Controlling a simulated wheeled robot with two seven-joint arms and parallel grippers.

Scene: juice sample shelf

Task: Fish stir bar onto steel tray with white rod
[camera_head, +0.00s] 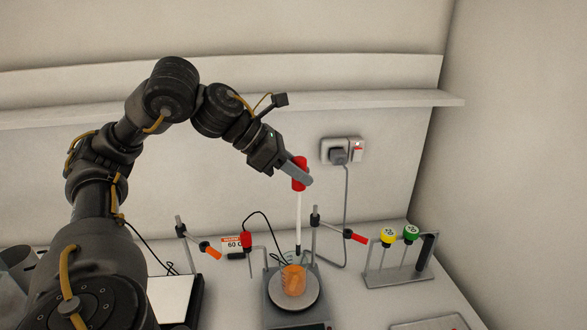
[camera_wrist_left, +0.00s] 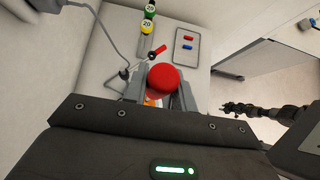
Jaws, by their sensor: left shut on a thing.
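My left gripper (camera_head: 300,176) is shut on the red handle of the white rod (camera_head: 299,215). The rod hangs nearly upright, its dark lower end just above or behind the glass beaker (camera_head: 293,280) of orange liquid. The red handle (camera_wrist_left: 164,79) fills the space between the fingers in the left wrist view. I cannot make out a stir bar in the beaker or on the rod's tip. The steel tray (camera_head: 436,324) is cut off at the bottom edge; in the left wrist view a tray (camera_wrist_left: 181,61) holds a small red and a small blue piece.
The beaker stands on a round-topped stirrer plate (camera_head: 313,301). Clamp stands (camera_head: 315,235) with coloured handles flank it. A rack (camera_head: 398,276) with yellow- and green-topped rods stands at right. A dark arm (camera_wrist_left: 262,108), probably my right, shows in the left wrist view.

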